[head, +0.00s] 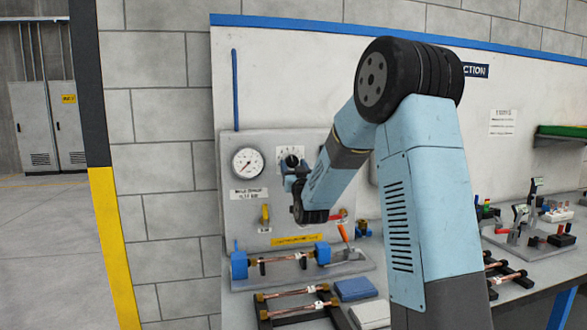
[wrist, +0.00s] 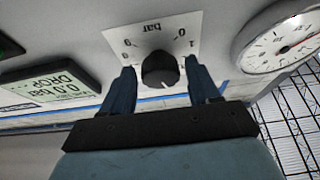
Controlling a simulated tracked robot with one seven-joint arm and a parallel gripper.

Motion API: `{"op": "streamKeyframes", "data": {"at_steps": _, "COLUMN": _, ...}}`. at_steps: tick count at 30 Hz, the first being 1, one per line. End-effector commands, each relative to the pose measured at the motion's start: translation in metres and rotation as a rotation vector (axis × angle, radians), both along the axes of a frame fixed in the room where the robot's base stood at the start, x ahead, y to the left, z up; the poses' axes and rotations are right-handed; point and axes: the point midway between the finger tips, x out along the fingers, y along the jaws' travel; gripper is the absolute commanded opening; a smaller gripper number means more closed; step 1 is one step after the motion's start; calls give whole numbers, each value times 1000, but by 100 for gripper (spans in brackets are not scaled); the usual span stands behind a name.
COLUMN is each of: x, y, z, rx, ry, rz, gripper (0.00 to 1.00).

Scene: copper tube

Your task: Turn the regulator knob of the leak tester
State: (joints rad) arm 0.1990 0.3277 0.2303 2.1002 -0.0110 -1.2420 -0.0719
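The regulator knob (wrist: 160,70) is a round black knob with a white mark, on a white dial plate (wrist: 152,32) lettered "bar" with numbers. In the head view the knob (head: 291,160) sits on the grey panel of the leak tester (head: 255,145), right of the gauge. My gripper (wrist: 162,88) is open in the wrist view, with one dark blue finger on each side of the knob. A gap shows between each finger and the knob. In the head view my gripper (head: 294,178) is at the panel, just below the knob, partly hidden by my arm.
A round pressure gauge (head: 248,162) is left of the knob. A digital display (wrist: 50,88) shows in the wrist view. A yellow lever (head: 265,215) is lower on the panel. A copper tube (head: 280,258) lies between blue clamps below. The bench right of my arm holds several small parts.

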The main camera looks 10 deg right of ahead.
Motion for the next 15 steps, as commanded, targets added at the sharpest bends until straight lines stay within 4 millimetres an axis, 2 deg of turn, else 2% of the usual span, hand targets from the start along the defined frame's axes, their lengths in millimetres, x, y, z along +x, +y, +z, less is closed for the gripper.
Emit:
{"op": "streamKeyframes", "data": {"at_steps": 2, "x": 0, "y": 0, "z": 0, "rx": 0, "ry": 0, "rz": 0, "gripper": 53}}
{"op": "streamKeyframes", "data": {"at_steps": 13, "x": 0, "y": -1, "z": 0, "rx": 0, "ry": 0, "rz": -1, "gripper": 17}}
{"op": "streamKeyframes", "data": {"at_steps": 15, "x": 0, "y": -1, "z": 0, "rx": 0, "ry": 0, "rz": 0, "gripper": 15}}
